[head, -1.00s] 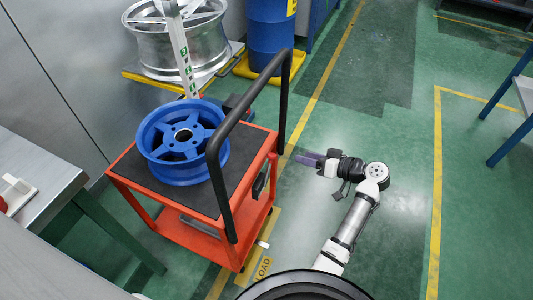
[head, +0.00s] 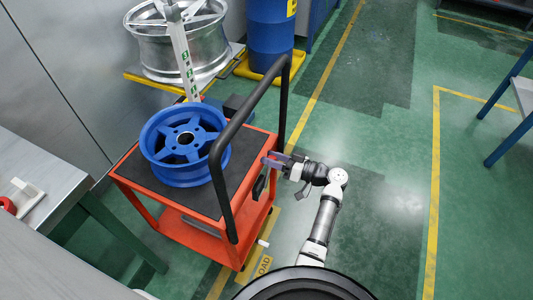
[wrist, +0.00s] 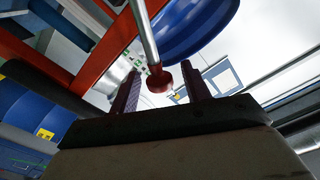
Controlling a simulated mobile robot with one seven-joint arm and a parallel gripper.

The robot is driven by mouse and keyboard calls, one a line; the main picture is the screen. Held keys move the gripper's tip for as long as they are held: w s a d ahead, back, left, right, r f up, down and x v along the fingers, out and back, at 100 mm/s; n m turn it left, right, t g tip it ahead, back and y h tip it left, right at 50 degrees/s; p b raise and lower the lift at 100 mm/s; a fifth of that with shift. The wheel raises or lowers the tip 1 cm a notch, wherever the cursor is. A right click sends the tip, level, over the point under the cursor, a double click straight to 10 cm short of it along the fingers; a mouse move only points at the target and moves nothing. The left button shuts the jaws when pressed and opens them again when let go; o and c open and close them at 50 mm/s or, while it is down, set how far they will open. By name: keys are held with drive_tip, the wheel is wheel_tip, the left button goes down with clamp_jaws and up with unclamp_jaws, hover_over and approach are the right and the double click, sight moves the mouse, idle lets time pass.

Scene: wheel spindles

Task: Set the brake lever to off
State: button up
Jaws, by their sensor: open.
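A metal rod with a red knob (wrist: 160,80), which looks like the brake lever, shows in the wrist view. Its knob lies between my two fingers, with space on both sides. My gripper (wrist: 158,90) is open and holds nothing. In the head view my gripper (head: 276,160) is at the right side of the orange cart (head: 210,232), close to the black push handle (head: 283,110). The lever is too small and covered to make out clearly there. I cannot read any on or off mark.
A blue wheel (head: 185,145) lies on the cart's dark top. A silver rim (head: 175,50) and a blue drum (head: 271,35) stand behind. A grey bench (head: 50,175) is at the left. Green floor right of my arm is free.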

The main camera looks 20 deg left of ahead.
drive_tip(key=shift+a, duration=1.1)
clamp_jaws()
